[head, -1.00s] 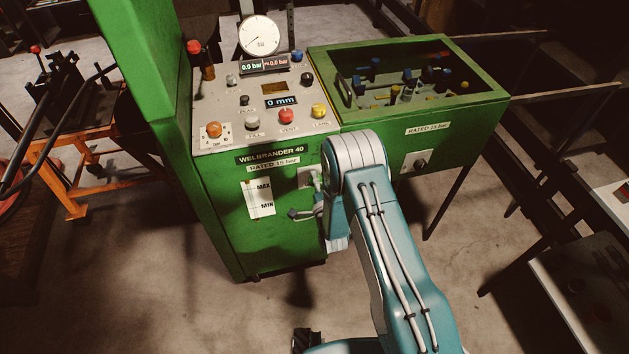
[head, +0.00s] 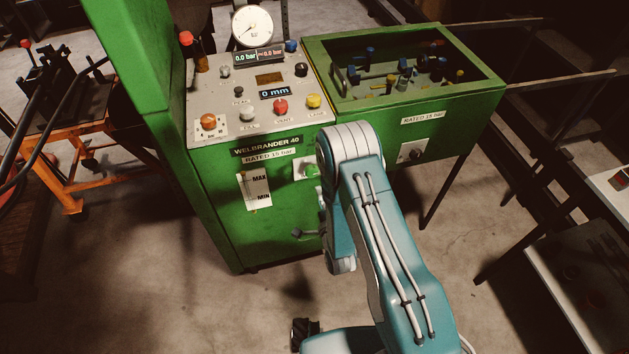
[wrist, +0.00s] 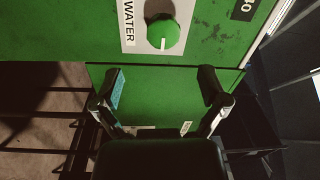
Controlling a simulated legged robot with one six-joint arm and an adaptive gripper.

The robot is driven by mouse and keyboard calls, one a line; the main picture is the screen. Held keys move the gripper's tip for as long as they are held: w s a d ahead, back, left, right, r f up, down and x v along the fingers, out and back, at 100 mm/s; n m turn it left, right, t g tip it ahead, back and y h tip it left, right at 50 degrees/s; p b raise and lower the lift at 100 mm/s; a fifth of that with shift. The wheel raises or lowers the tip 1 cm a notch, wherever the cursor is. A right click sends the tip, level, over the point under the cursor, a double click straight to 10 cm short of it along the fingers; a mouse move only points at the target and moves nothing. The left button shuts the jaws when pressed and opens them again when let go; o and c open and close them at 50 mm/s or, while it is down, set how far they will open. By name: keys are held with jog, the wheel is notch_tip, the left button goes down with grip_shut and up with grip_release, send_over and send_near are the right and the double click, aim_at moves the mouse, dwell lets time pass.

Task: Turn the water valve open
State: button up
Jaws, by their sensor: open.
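The water valve is a round green knob (wrist: 163,34) with a white mark at its lower edge, on a white plate (wrist: 130,38) labelled WATER. In the head view, the green knob (head: 312,171) shows on the front of the green cabinet, partly beside my arm. My gripper (wrist: 163,85) is open and empty. In the wrist view its two fingertips are spread apart below the knob, not touching it. In the head view one dark finger shows below the plate; the rest of my gripper is hidden behind my arm.
A control panel (head: 225,101) with several coloured buttons and a dial gauge (head: 252,27) tops the cabinet. A green open-topped tank (head: 398,112) stands to the right. An orange cart (head: 71,183) is at left. Bare concrete floor lies in front.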

jog(key=shift+v, duration=1.6)
jog(key=shift+w, duration=0.1)
jog(key=w+d+r+n+g+h, duration=0.25)
jog(key=w+r, duration=0.45)
jog(key=r, duration=0.5)
jog(key=s+d+r+n+g+h, duration=0.1)
jog(key=d+r+n+g, duration=0.1)
jog(key=r, duration=0.4)
jog(key=s+d+r+n+g, duration=0.2)
jog(key=r, duration=0.4)
jog(key=s+d+r+n+g, duration=0.2)
jog(key=s+r, duration=0.2)
jog(key=s, duration=0.5)
jog(key=s+d+r+n+g+h, duration=0.1)
jog(key=s+r, duration=0.3)
jog(key=s, duration=0.5)
jog(key=s+d+r+n+g, duration=0.2)
jog(key=s+d+r+n, duration=0.1)
jog(key=s, duration=0.6)
jog(key=shift+d+r+n+g+h, duration=0.35)
jog(key=shift+d+r, duration=0.15)
jog(key=shift+r, duration=0.25)
